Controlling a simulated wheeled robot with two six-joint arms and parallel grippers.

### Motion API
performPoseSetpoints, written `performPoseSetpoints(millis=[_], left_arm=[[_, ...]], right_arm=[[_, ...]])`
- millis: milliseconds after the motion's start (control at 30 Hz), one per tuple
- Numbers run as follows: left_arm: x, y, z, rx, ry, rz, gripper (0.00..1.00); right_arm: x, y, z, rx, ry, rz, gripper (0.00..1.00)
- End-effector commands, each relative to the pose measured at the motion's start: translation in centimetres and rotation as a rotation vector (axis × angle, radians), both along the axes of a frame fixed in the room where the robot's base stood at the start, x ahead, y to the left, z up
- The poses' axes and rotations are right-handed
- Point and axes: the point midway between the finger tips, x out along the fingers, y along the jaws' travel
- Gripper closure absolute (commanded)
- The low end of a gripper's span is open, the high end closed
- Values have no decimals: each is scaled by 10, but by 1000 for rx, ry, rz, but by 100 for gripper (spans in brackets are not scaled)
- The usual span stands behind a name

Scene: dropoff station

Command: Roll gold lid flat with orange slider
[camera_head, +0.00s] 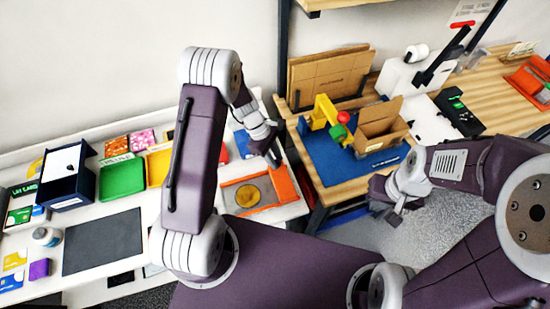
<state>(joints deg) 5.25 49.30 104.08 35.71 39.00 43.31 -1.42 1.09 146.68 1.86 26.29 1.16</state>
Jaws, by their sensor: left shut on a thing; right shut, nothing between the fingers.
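The gold lid (248,196) is a round disc lying in a grey tray (230,198) on the white table. The orange slider (284,187) is an upright piece at the tray's right side, and an orange strip runs along the tray's front edge. My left gripper (274,160) reaches down from above and is shut on the orange slider's upper end, just right of and behind the lid. The exact grip is small and partly hidden. My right gripper (393,216) is shut and empty, low over the floor right of the tray.
A green tray (122,179), a dark mat (103,242) and a dark blue box (66,176) lie left on the white table. A wooden bench (352,187) at right holds a blue mat (335,160), a cardboard box (382,128) and yellow blocks (322,112). A gap separates both tables.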

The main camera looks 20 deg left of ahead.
Motion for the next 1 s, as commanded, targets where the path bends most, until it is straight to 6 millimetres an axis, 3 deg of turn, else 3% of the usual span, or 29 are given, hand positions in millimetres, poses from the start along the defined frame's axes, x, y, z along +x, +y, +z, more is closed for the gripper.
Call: performPoseSetpoints(millis=[333, 533, 733, 767, 800, 833, 1000], left_arm=[[3, 0, 2, 0, -8, 2, 100], [13, -14, 3, 0, -9, 2, 100], [14, -14, 3, 0, -10, 4, 100], [14, -14, 3, 0, -10, 4, 68], [13, -14, 3, 0, -10, 4, 57], [13, -14, 2, 0, -9, 4, 52], [12, -14, 2, 0, -6, 2, 52]], right_arm=[[0, 0, 1, 0, 0, 0, 100], [0, 0, 6, 0, 0, 0, 100], [0, 0, 5, 0, 0, 0, 100], [0, 0, 5, 0, 0, 0, 100], [0, 0, 5, 0, 0, 0, 100], [0, 0, 5, 0, 0, 0, 100], [0, 0, 4, 0, 0, 0, 100]])
